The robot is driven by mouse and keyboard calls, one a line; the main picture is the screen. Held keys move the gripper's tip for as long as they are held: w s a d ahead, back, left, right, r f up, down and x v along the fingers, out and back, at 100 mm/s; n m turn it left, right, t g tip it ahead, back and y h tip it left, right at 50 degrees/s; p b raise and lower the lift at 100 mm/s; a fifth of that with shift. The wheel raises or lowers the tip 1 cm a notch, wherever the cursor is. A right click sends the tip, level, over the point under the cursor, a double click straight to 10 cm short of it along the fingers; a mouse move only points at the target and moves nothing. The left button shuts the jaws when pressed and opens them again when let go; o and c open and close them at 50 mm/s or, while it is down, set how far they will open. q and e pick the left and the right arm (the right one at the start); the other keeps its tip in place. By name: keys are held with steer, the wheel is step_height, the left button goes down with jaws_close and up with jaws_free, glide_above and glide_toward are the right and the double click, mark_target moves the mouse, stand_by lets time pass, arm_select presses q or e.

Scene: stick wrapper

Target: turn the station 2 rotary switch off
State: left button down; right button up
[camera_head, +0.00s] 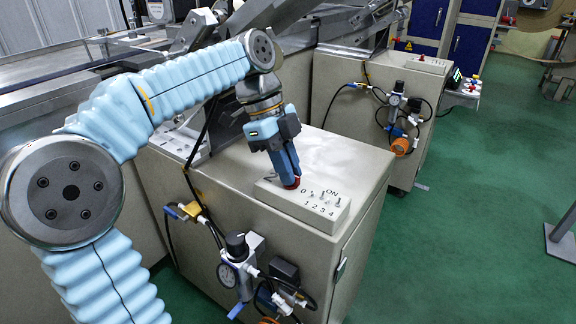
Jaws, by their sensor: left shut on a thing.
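A low beige switch panel (312,210) sits on top of the near beige cabinet. It bears the marks "0", "ON" and the numbers 1 to 4, with several small metal toggles (324,195) in a row. A red knob (293,185) is at the panel's left end. My left gripper (291,181) comes down from above with its blue fingers shut on the red knob, which they mostly hide. Which way the knob points cannot be told. My right gripper is not in view.
A pressure regulator with a gauge and hoses (238,264) is on the near cabinet's front. A second cabinet (340,95) with a similar panel (426,64) stands behind. Green floor (470,230) is open on the right.

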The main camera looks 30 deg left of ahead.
arm_select(q)
steer(key=c, duration=1.2)
jaws_free()
steer(key=shift+o, duration=0.2)
steer(key=v, duration=1.2)
steer(key=shift+p, duration=0.4)
